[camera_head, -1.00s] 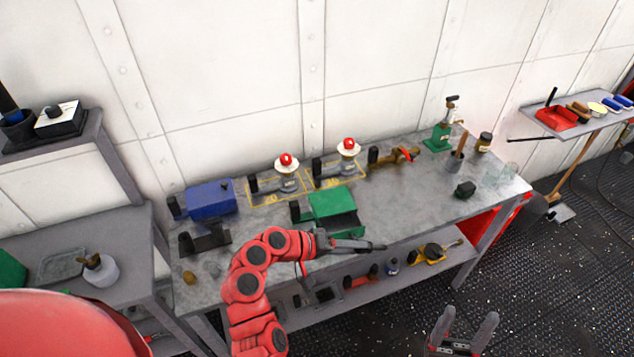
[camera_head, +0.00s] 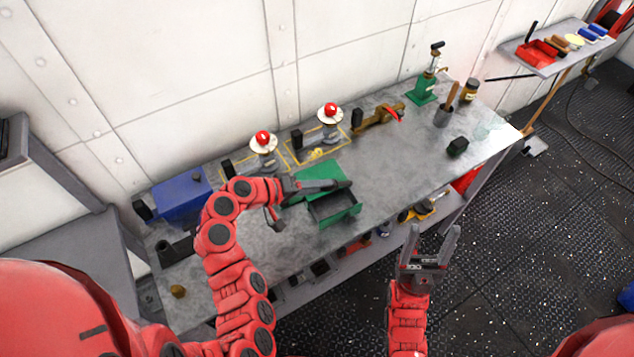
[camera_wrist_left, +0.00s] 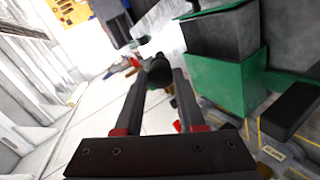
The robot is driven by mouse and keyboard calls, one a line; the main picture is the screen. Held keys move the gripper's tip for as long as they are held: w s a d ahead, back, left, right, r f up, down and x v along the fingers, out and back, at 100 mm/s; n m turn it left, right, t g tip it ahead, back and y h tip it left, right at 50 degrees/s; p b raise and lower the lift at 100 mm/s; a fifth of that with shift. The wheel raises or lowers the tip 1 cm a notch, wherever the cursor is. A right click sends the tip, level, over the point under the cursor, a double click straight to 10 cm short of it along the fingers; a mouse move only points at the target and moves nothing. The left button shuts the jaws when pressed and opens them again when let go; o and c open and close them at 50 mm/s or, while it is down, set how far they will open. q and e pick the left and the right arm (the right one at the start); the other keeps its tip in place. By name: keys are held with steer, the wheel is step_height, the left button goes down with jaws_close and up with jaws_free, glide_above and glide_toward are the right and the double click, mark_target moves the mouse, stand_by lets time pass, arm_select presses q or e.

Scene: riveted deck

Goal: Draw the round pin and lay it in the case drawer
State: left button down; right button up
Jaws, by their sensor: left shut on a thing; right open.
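My left gripper (camera_head: 345,185) is over the green case (camera_head: 318,171), its fingers pointing right. In the left wrist view it is shut on a dark rounded piece (camera_wrist_left: 159,73) at the fingertips. I cannot tell from its visible end whether this is the round pin. The case drawer (camera_head: 343,217) stands open towards the bench front, its dark inside showing; it is also in the left wrist view (camera_wrist_left: 228,82). My right gripper (camera_head: 428,252) is open and empty, in front of the bench. Two fixtures with red knobs (camera_head: 263,138) (camera_head: 330,110) stand behind the case.
A blue box (camera_head: 182,197) stands at the bench's left. A brown clamp-like tool (camera_head: 378,118), a green press (camera_head: 422,90) and a dark green block (camera_head: 457,147) are to the right. The bench top (camera_head: 405,165) right of the case is clear.

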arm_select(q)
steer(key=shift+f+b, duration=1.85)
steer(key=shift+f, duration=1.85)
steer(key=shift+c, duration=2.1)
jaws_free()
steer(key=shift+s+a+r+b, duration=0.2)
steer(key=shift+a+b, duration=0.15)
steer(key=shift+a, duration=0.2)
steer(key=v, duration=1.6)
steer(key=shift+b, duration=0.3)
